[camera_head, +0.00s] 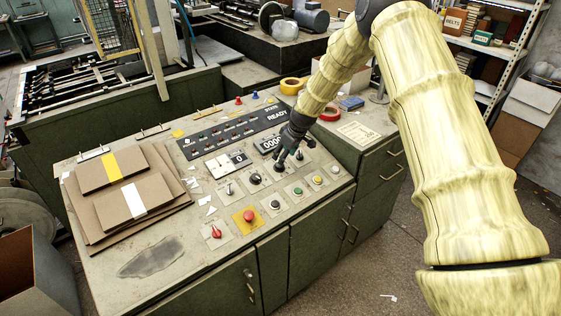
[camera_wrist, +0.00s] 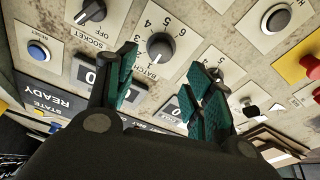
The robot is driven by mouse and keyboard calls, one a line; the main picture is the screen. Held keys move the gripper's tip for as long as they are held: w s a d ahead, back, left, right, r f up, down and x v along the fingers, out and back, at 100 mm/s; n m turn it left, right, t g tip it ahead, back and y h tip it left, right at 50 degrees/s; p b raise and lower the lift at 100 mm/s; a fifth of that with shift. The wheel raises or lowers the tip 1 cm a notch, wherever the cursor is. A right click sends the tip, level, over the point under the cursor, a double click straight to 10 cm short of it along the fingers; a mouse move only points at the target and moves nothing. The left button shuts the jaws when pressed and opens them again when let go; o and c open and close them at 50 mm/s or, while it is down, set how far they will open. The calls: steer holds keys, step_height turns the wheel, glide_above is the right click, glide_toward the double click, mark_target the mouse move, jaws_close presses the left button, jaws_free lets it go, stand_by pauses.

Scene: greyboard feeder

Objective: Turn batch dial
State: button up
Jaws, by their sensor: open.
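The batch dial (camera_wrist: 160,46) is a dark round knob on a pale plate marked BATCH, with numbers around it. It stands just ahead of and between my fingertips in the wrist view. I cannot tell its exact setting. In the head view the dial (camera_head: 279,167) is partly hidden beneath my fingers. My gripper (camera_wrist: 165,62) is open and empty, with its green-padded fingers on either side of the dial's near side; I see no clear contact. In the head view my gripper (camera_head: 289,156) points down at the sloped control panel (camera_head: 155,190).
A black socket knob (camera_wrist: 92,10) and a blue reset button (camera_wrist: 38,50) lie to the dial's left in the wrist view. A red button (camera_head: 248,215) on yellow sits nearer the panel's front. Cardboard sheets (camera_head: 160,163) lie at the left. Tape rolls (camera_head: 291,86) lie behind.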

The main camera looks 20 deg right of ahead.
mark_target(280, 166)
steer(key=shift+p+x, duration=1.2)
steer(key=shift+x, duration=2.35)
steer(key=shift+s, duration=0.1)
steer(key=shift+d, duration=0.1)
steer(key=c, duration=1)
